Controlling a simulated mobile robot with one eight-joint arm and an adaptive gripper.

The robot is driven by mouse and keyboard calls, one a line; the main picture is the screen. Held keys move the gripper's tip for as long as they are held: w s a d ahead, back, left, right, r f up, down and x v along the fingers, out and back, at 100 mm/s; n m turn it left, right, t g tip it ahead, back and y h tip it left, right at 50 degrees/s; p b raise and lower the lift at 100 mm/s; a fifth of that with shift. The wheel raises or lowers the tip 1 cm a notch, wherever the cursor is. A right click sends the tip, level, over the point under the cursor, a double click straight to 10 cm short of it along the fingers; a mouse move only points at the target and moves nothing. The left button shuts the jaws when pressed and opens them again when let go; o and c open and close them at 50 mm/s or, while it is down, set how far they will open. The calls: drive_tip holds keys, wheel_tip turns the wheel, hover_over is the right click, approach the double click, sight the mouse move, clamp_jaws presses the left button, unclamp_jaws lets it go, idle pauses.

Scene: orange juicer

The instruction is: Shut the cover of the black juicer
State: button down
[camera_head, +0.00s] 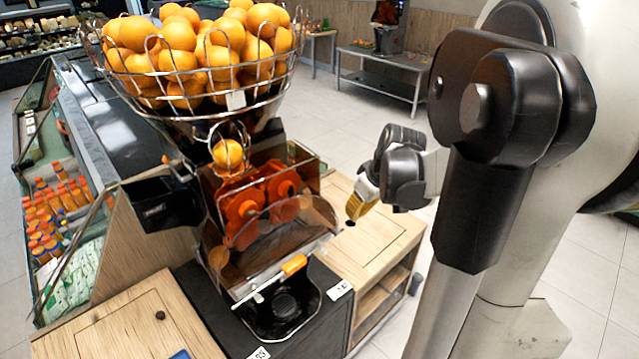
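The black juicer (290,310) stands on a counter at the centre. Its two orange-red pressing drums (242,212) show inside the housing. A smoky see-through cover (268,252) slants out in front of and below the drums, so it looks open; its exact angle is hard to tell. A metal bar with an orange handle (294,265) sits low at the front. My gripper (358,208) is to the right of the juicer, apart from it, above the wooden counter. Its fingers are small and partly hidden, so I cannot tell whether they are open.
A wire basket (200,112) full of oranges sits on top of the juicer. A wooden cabinet (385,240) stands to its right and a wooden counter (150,325) to its left. A chilled case with bottles (60,205) is at the left. Floor is free behind my gripper.

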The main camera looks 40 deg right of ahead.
drive_tip(key=w+f, duration=0.4)
drive_tip(key=w, duration=0.1)
drive_tip(key=shift+w+d, duration=0.15)
drive_tip(key=shift+w, duration=0.25)
drive_tip(key=shift+n, duration=0.7)
drive_tip(key=w, duration=0.1)
drive_tip(key=w+d, duration=0.1)
drive_tip(key=w, duration=0.1)
drive_tip(key=w+b, duration=0.1)
drive_tip(key=shift+w+d+f, duration=0.15)
drive_tip(key=shift+w+d, duration=0.1)
drive_tip(key=shift+d, duration=0.15)
drive_tip(key=shift+s, duration=0.1)
